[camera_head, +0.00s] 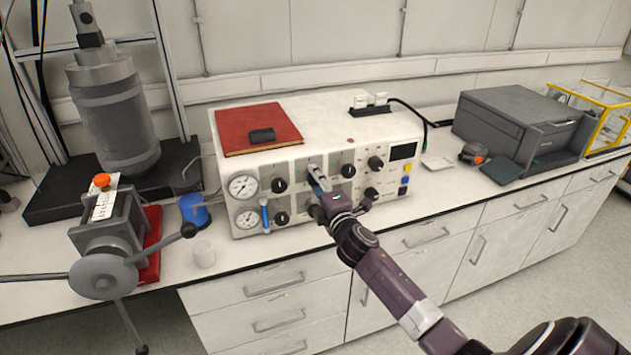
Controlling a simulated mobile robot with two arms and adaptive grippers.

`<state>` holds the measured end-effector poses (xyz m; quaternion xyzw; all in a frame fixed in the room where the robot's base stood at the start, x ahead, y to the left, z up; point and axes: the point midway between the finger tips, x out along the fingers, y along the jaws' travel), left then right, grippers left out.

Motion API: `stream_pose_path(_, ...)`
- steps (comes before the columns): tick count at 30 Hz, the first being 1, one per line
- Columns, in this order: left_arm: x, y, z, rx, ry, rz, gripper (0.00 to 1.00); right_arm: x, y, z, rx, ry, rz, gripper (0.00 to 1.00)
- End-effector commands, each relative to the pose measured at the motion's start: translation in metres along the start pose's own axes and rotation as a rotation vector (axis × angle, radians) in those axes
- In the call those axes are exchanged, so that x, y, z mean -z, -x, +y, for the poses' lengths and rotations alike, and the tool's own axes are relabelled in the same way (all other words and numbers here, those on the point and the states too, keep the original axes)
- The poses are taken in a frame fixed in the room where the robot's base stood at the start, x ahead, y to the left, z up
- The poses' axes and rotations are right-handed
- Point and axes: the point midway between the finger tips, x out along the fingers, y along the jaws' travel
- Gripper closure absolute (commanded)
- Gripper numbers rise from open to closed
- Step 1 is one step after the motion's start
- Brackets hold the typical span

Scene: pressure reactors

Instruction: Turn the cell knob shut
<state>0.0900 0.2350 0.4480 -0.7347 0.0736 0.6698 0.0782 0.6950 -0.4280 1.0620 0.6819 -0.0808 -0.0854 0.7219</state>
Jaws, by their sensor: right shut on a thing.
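The white control box (390,122) stands on the bench, with two round gauges and several black knobs on its front. My right gripper (316,177) reaches the middle of this front panel from the lower right. It is shut on a knob in the upper row, mostly hidden by the fingers. Free black knobs show to its left (280,185) and to its right (347,171). The labels are too small to read, so I cannot tell which is the cell knob or how the gripped one is turned. My left gripper is not in view.
A red book (255,124) with a small dark object lies on the box. A hand-wheel press (104,232) and a grey pressure vessel (117,115) stand at left. A clear cup (203,255) is near the bench edge. A dark grey case (520,125) stands at right.

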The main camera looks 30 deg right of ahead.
Motion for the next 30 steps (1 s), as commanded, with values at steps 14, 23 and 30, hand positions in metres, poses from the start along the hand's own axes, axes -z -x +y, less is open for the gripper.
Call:
stream_pose_path(14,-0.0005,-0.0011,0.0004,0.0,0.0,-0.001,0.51,-0.0003,0.0001,-0.0007,0.001,-0.213,-0.001,0.94)
stream_pose_path(23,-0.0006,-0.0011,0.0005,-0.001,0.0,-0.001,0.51,-0.0002,0.0001,-0.0008,0.001,-0.233,-0.001,0.94)
stream_pose_path(30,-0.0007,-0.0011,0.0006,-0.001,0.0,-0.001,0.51,-0.0001,0.0001,-0.0009,0.002,-0.232,-0.001,0.68)
